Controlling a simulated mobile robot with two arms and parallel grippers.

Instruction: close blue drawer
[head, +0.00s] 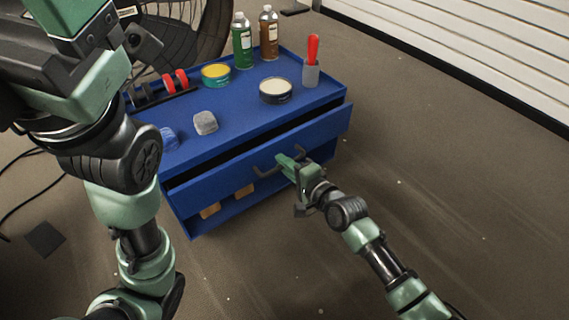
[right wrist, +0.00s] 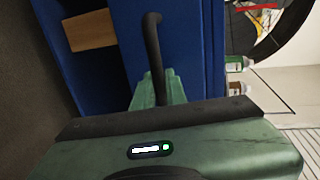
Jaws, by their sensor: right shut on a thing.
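The blue drawer (head: 222,180) is in the blue cabinet (head: 240,107). It stands partly open, with a dark gap between its front and the cabinet top. Its dark bar handle (head: 263,172) runs along the front, and also shows upright in the right wrist view (right wrist: 153,40). My right gripper (head: 286,164) is shut on the handle near its middle. In the right wrist view its green fingers (right wrist: 160,90) are around the bar. My left arm crosses the left of the head view.
Tan blocks (head: 210,211) lie in the open space below the drawer. A wheel (head: 185,30) stands behind. Floor at right is clear.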

